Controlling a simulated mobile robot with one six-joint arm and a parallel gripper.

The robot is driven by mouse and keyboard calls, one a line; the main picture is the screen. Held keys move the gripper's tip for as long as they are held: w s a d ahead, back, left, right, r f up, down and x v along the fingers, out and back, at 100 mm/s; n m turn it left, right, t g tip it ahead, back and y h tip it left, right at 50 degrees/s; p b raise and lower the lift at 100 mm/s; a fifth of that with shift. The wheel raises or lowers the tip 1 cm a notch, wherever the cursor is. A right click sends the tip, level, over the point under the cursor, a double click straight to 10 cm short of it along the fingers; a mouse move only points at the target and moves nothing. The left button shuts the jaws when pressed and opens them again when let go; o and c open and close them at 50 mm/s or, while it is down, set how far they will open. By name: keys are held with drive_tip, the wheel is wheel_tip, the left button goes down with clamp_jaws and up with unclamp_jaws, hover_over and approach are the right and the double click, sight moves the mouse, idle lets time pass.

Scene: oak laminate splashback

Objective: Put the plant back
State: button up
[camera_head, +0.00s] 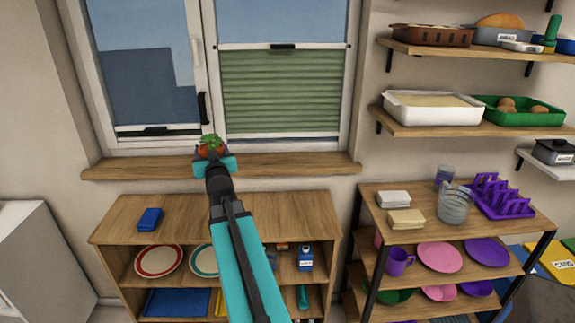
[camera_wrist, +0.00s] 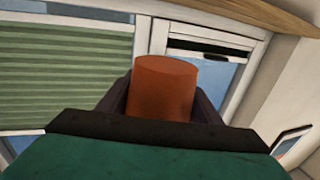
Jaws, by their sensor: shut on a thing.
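The plant (camera_head: 210,143) has green leaves above a reddish-brown pot and shows at the end of my arm, in front of the window and by the wooden window sill (camera_head: 285,163). In the wrist view the terracotta pot (camera_wrist: 164,88) sits between the two dark fingers of my gripper (camera_wrist: 163,100), which is shut on it. In the head view my gripper (camera_head: 212,158) is at the sill, mostly hidden by my arm. I cannot tell whether the pot touches the sill. The leaves are not visible in the wrist view.
The sill is bare on both sides of my gripper. Below stands a wooden cabinet (camera_head: 113,228) with a blue block (camera_head: 149,218) on top and plates inside. To the right are wall shelves (camera_head: 410,122) with trays and a rack (camera_head: 380,215) with cups and plates. The window handle (camera_head: 203,107) is close by.

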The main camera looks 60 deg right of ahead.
drive_tip(key=s+d+f+m+g+h+b, duration=0.1)
drive_tip(key=s+d+f+g+h, duration=0.1)
drive_tip(key=s+d, duration=0.6)
drive_tip(key=s+d+f+m+g+h+b, duration=0.1)
drive_tip(key=s+d+f+m, duration=0.1)
drive_tip(key=s+d, duration=0.6)
drive_tip(key=shift+s+f+g+h, duration=0.15)
drive_tip(key=shift+f+g+h, duration=0.1)
drive_tip(key=shift+g+h, duration=0.15)
drive_tip(key=shift+d, duration=0.1)
drive_tip(key=shift+w+d+f+p, duration=0.25)
drive_tip(key=shift+w+d+p, duration=0.6)
drive_tip(key=shift+d+p, duration=1.05)
drive_tip(key=shift+w+d+f+p, duration=0.2)
drive_tip(key=shift+w+d+p, duration=0.7)
drive_tip(key=shift+d, duration=1.95)
drive_tip(key=shift+w+d+f+p, duration=0.25)
drive_tip(key=shift+w+d+p, duration=0.5)
drive_tip(key=shift+d+p, duration=1.2)
drive_tip(key=shift+d+b, duration=0.45)
drive_tip(key=shift+w+d, duration=0.2)
drive_tip(key=shift+d, duration=0.25)
drive_tip(key=shift+f+p, duration=0.3)
drive_tip(key=shift+f, duration=1.5)
